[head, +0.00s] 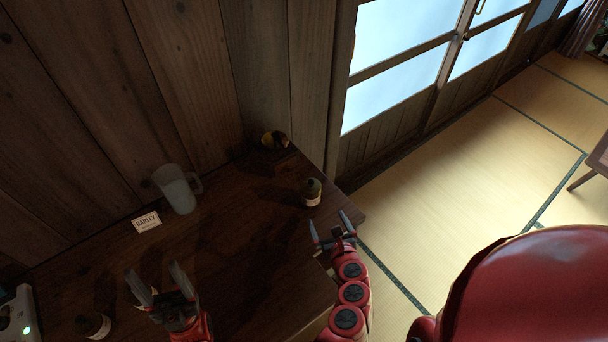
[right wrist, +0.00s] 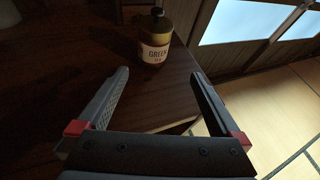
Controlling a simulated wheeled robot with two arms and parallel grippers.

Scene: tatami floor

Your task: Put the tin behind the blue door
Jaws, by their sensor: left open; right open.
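A dark olive tin (head: 312,193) with a pale label stands near the right end of the dark table. In the right wrist view the tin (right wrist: 155,38) is upright, its label reading "GREEN" with a smaller line below. My right gripper (head: 330,224) is open and empty at the table's right edge, short of this tin; in the wrist view the tin stands beyond the jaws. My left gripper (head: 154,280) is open over the table's near left part. A similar dark container (head: 94,326) stands at the bottom left, partly cut off. No blue door is clearly visible.
The table (head: 250,235) stands against a plank wall. A translucent mug (head: 178,188), a "BARLEY" card (head: 146,222) and a dark-yellow object (head: 274,140) are along its back. A white device (head: 18,318) sits at far left. Paned doors (head: 400,80) and tatami floor (head: 470,190) lie right.

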